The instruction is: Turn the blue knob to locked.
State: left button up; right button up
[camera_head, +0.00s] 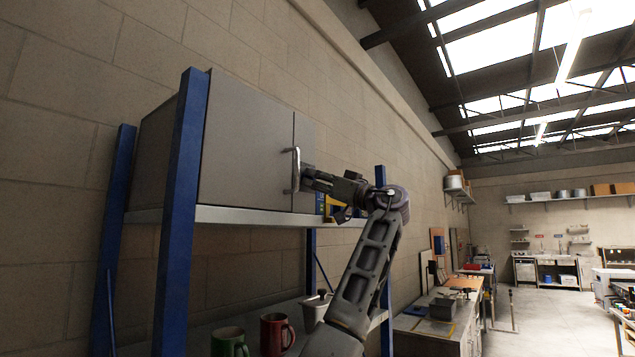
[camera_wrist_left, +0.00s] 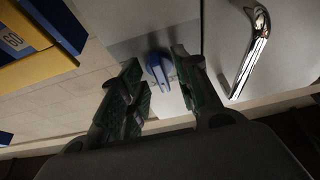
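The blue knob (camera_wrist_left: 158,70) shows in the left wrist view on a grey panel of the cabinet (camera_head: 245,140), beside the door with the shiny bar handle (camera_wrist_left: 252,50). The handle also shows in the head view (camera_head: 296,170). My left gripper (camera_head: 306,180) is at the cabinet front, just right of the handle, and hides the knob there. In the wrist view its two fingers (camera_wrist_left: 157,60) are apart, one on each side of the knob. The right finger looks very close to it; I cannot tell whether it touches. My right gripper is in neither view.
The cabinet stands on a shelf with blue posts (camera_head: 182,200). Yellow and blue boxes (camera_wrist_left: 35,45) stand on the shelf beside the cabinet. Below are a green mug (camera_head: 229,342) and a red-brown mug (camera_head: 274,334). Open floor lies far right.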

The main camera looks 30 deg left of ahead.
pick_arm(q)
jog(key=shift+d, duration=0.15)
jog(key=v, duration=1.1)
jog(key=shift+d+f, duration=0.2)
jog(key=shift+d, duration=0.1)
dwell(0.4)
